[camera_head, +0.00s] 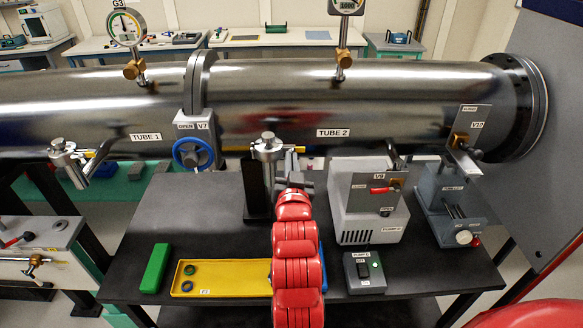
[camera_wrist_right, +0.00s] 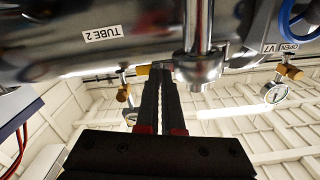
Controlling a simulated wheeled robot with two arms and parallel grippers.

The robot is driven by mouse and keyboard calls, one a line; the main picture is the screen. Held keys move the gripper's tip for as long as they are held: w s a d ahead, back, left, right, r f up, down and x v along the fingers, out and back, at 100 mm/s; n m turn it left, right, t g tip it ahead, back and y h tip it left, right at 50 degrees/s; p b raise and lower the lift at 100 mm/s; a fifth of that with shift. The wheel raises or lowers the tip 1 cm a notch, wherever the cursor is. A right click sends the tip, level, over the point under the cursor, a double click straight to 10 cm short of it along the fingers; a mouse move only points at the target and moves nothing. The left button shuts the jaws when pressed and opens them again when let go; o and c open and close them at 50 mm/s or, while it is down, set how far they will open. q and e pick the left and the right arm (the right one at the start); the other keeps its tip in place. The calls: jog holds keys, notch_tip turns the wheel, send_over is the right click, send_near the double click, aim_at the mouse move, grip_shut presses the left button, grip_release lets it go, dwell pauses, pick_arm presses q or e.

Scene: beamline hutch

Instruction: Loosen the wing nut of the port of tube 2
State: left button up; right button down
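Tube 2 (camera_head: 400,105) is a polished steel tube. Its port (camera_head: 268,147) is a steel fitting below the label, with a yellow wing nut (camera_head: 300,149) on its right side. In the right wrist view the wing nut (camera_wrist_right: 143,70) shows just left of my fingertips, and the port (camera_wrist_right: 197,50) stands right of them. My right gripper (camera_wrist_right: 161,68) has its fingers close together, with the tips at the wing nut. The tips hide part of it, and I cannot tell whether they pinch it. In the head view my arm hides most of this gripper. My left gripper is not in view.
Below, a black table (camera_head: 215,225) holds a yellow tray (camera_head: 225,284), a green block (camera_head: 156,268), a white pump (camera_head: 365,215) and a switch box (camera_head: 364,272). Valve V7 (camera_head: 193,154), with its blue wheel, is left of the port. Tube 1's port (camera_head: 65,153) is farther left.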

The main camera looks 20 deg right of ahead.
jog(key=shift+n+b, duration=0.3)
jog(key=shift+n, duration=0.3)
jog(key=shift+r, duration=0.1)
jog(key=c, duration=1)
grip_release()
jog(key=shift+c, duration=0.2)
